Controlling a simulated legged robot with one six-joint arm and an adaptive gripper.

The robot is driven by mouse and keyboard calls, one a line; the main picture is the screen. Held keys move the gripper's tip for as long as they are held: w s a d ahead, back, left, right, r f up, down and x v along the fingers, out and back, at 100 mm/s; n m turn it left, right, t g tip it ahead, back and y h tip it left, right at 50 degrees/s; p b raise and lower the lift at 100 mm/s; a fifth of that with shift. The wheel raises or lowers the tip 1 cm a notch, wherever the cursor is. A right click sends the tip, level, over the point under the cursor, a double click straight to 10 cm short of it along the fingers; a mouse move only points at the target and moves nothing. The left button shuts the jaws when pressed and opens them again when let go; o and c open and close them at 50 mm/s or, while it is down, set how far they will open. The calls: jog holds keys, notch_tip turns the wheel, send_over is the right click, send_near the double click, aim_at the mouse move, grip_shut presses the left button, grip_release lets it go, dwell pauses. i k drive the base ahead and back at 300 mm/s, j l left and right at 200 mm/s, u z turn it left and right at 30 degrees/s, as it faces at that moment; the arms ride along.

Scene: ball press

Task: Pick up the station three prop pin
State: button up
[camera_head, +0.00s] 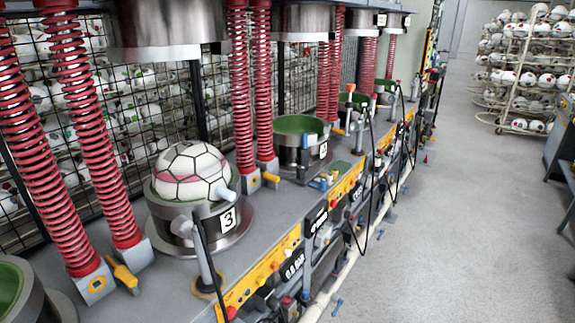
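Station three is the metal cup (215,238) with a white "3" plate (228,219) at the left middle. A white ball with black seams and pinkish bands (190,170) sits in it. A yellow pin-like piece (125,276) lies at the foot of the red spring left of the cup. Another yellow one (270,177) is by the springs to the right. I cannot tell for certain which is the station three prop pin. My gripper is not in view.
Red coil springs (75,130) and an upper metal press head (165,35) stand around the cup. A grey post with a black cable (208,262) rises at the bench front. More stations line the bench. The grey floor (455,230) at right is clear; ball racks (520,80) stand beyond.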

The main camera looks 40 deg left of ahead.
aim_at(267, 176)
jog(key=i+u, duration=0.15)
jog(key=i, duration=0.5)
jog(key=i+l+u, duration=0.2)
jog(key=i, duration=0.45)
jog(key=i+u, duration=0.2)
jog(key=u, duration=0.25)
jog(key=i+u, duration=0.25)
jog(key=u, duration=0.25)
jog(key=i+l+u, duration=0.1)
jog(key=u, duration=0.35)
jog(key=i+u, duration=0.25)
jog(key=u, duration=0.15)
jog(key=i+l+u, duration=0.15)
jog(key=u, duration=0.3)
jog(key=i+l+u, duration=0.25)
jog(key=u, duration=0.15)
jog(key=i, duration=0.05)
